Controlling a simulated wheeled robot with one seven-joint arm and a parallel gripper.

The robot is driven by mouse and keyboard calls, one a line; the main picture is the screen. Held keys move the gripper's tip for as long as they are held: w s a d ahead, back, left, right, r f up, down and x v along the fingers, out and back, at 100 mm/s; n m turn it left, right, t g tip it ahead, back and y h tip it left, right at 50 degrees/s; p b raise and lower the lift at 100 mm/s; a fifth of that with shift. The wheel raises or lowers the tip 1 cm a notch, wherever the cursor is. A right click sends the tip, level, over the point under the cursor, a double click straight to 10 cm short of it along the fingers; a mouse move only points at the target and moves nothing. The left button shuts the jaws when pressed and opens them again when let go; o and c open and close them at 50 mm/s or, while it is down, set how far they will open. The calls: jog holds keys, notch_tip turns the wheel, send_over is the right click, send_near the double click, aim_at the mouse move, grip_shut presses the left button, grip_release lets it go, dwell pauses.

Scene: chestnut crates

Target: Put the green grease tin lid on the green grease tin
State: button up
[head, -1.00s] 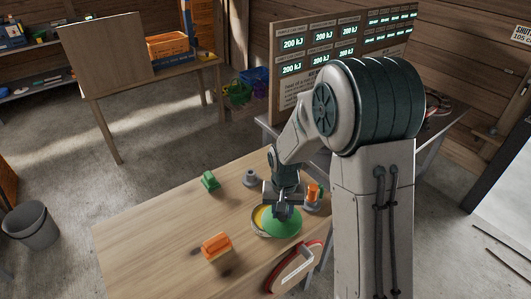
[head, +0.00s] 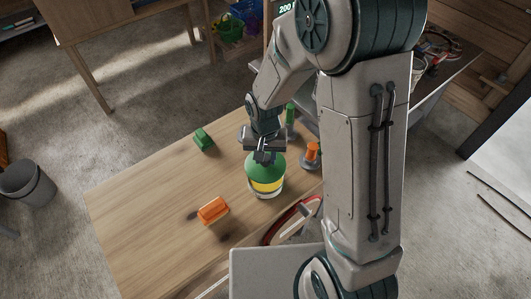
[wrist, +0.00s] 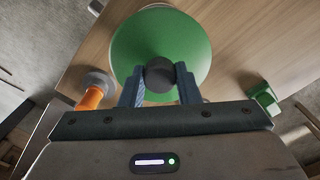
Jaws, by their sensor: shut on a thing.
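My gripper (head: 264,154) is shut on the dark knob (wrist: 159,74) of the green grease tin lid (head: 264,166). The lid is a round green disc, and it fills the upper middle of the wrist view (wrist: 160,40). The lid hides the tin's far side. In the wrist view the lid hides nearly all of the tin.
An orange block (head: 213,210) and a green block (head: 204,139) lie on the wooden table (head: 150,205). An orange-handled piece on a grey base (head: 311,155) stands close right of the tin. A red-rimmed object (head: 300,210) is at the near right. The table's left part is clear.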

aim_at(266, 168)
jog(key=shift+f+b, duration=1.7)
jog(key=shift+f, duration=0.7)
jog(key=shift+f+b, duration=0.65)
jog(key=shift+b, duration=0.35)
jog(key=o, duration=1.1)
jog(key=shift+c, duration=0.2)
notch_tip(266, 168, up, 14)
jog(key=shift+f+b, duration=0.1)
jog(key=shift+b, duration=0.25)
jog(key=s+d+r+n+t, duration=0.1)
jog(key=s+d+r+t, duration=0.2)
jog(key=s+d, duration=0.9)
jog(key=v, duration=0.3)
